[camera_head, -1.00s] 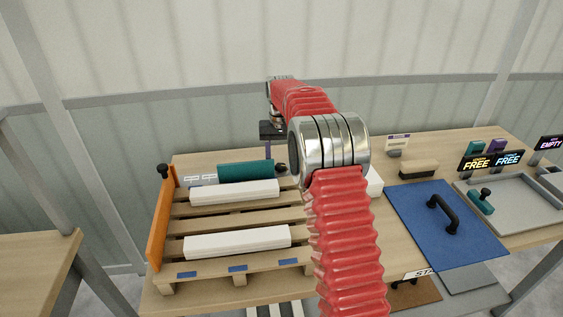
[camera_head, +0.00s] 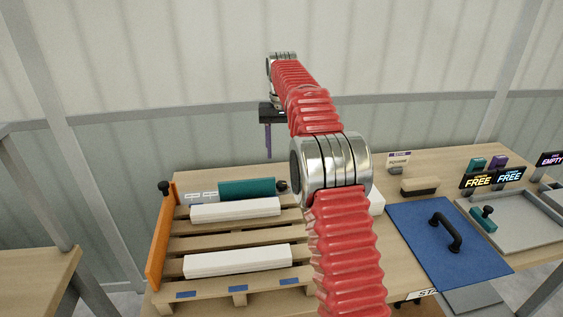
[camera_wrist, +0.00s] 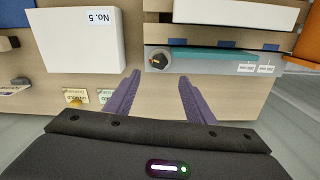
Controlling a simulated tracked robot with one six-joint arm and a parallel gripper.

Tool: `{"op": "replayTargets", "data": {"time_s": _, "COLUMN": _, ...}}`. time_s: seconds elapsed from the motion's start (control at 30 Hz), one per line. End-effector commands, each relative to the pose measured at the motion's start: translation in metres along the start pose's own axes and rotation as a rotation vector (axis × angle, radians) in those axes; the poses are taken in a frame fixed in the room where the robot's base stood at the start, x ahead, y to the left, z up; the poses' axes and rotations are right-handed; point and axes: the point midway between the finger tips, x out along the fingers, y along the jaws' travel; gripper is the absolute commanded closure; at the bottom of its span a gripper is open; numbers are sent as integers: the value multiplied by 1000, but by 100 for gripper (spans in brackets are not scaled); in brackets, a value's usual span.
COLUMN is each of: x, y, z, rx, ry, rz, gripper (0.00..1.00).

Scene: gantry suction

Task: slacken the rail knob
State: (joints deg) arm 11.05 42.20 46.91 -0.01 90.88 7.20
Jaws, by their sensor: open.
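A teal rail (camera_head: 247,188) lies along the back of the wooden pallet, with a dark round knob (camera_head: 282,187) at its right end. In the wrist view the knob (camera_wrist: 157,60) has a black grip and a small orange mark, and sits at the left end of the teal rail (camera_wrist: 215,57). My gripper (camera_head: 268,153) hangs high above the back of the table, with purple fingers pointing down. In the wrist view my gripper (camera_wrist: 159,76) is open and empty; the knob appears beyond the gap between the fingertips, apart from them.
An orange board (camera_head: 161,236) with a black knob (camera_head: 164,187) stands at the pallet's left. White bars (camera_head: 237,260) lie on the slats. A white box (camera_wrist: 75,40) marked No. 5 stands beside the rail. A blue panel (camera_head: 420,225) with a black handle lies right.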

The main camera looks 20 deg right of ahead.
Motion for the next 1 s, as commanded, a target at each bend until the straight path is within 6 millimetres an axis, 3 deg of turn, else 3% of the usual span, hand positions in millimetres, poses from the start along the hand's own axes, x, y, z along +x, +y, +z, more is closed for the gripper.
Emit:
{"op": "replayTargets", "data": {"time_s": 0.2, "x": -17, "y": 0, "z": 0, "rx": 0, "ry": 0, "rz": 0, "gripper": 51}}
{"op": "replayTargets", "data": {"time_s": 0.53, "x": -20, "y": 0, "z": 0, "rx": 0, "ry": -2, "rz": 0, "gripper": 51}}
{"op": "replayTargets", "data": {"time_s": 0.67, "x": -21, "y": 0, "z": 1, "rx": -1, "ry": 0, "rz": 0, "gripper": 59}}
{"op": "replayTargets", "data": {"time_s": 1.0, "x": -50, "y": -8, "z": 27, "rx": -28, "ry": 42, "rz": -5, "gripper": 62}}
